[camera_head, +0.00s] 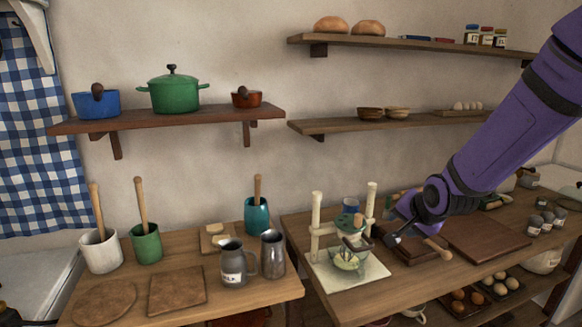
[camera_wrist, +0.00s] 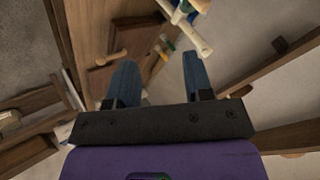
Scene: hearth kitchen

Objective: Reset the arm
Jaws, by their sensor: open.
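My purple arm comes in from the upper right in the head view, with its wrist above the right-hand counter. In the wrist view my gripper (camera_wrist: 158,62) shows two blue-grey fingers set well apart, with nothing held between them. Beyond the fingers the wrist view shows a wooden surface and a pale post (camera_wrist: 193,38), seen at a steep tilt. In the head view the arm's end hangs just right of a white stand (camera_head: 316,235) with two upright posts and a glass bowl (camera_head: 347,260). The arm hides part of the counter and wall behind it.
The right counter (camera_head: 365,302) also bears a dark board (camera_head: 485,243) and small jars (camera_head: 547,221). The left counter (camera_head: 232,305) holds utensil pots (camera_head: 100,250) and metal jugs (camera_head: 272,253). Wall shelves (camera_head: 170,118) carry pots, bread (camera_head: 331,25) and bowls. Open air lies left of the arm.

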